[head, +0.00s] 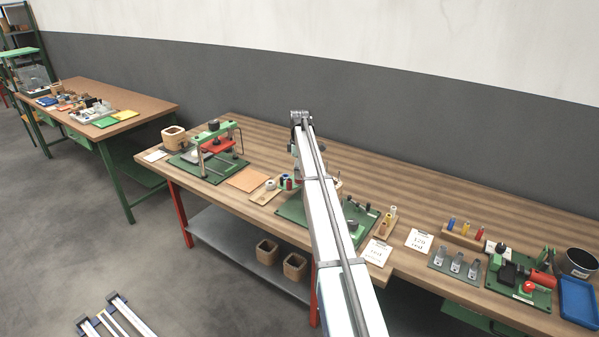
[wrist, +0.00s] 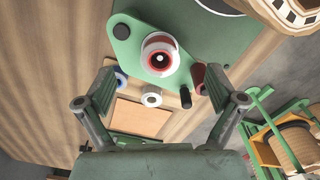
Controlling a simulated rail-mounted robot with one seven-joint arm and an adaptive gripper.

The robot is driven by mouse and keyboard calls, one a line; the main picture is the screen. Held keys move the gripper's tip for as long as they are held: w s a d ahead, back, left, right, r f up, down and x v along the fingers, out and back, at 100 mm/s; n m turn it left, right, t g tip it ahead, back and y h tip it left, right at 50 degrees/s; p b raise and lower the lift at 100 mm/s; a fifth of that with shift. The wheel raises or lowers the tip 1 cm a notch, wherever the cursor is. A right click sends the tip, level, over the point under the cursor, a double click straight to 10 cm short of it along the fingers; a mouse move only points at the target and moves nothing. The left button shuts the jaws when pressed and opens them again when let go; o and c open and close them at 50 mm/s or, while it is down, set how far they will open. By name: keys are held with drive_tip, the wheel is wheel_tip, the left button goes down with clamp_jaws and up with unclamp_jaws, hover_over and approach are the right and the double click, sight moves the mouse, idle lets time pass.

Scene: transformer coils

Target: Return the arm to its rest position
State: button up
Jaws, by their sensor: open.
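My arm (head: 330,220) reaches from the bottom of the head view up over the long workbench (head: 400,168), hiding part of what stands behind it. My gripper is hidden at the arm's far end in the head view. In the wrist view my gripper (wrist: 165,90) is open, with its two fingers wide apart and nothing between them.
A green press frame (head: 228,135) stands on the bench's left part. Coloured spools (head: 465,229), a card (head: 419,240), a blue tray (head: 578,300) and a dark pot (head: 576,263) are at right. Another table (head: 150,100) stands at far left.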

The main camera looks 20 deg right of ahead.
drive_tip(key=shift+r+p, duration=0.4)
drive_tip(key=shift+r, duration=0.65)
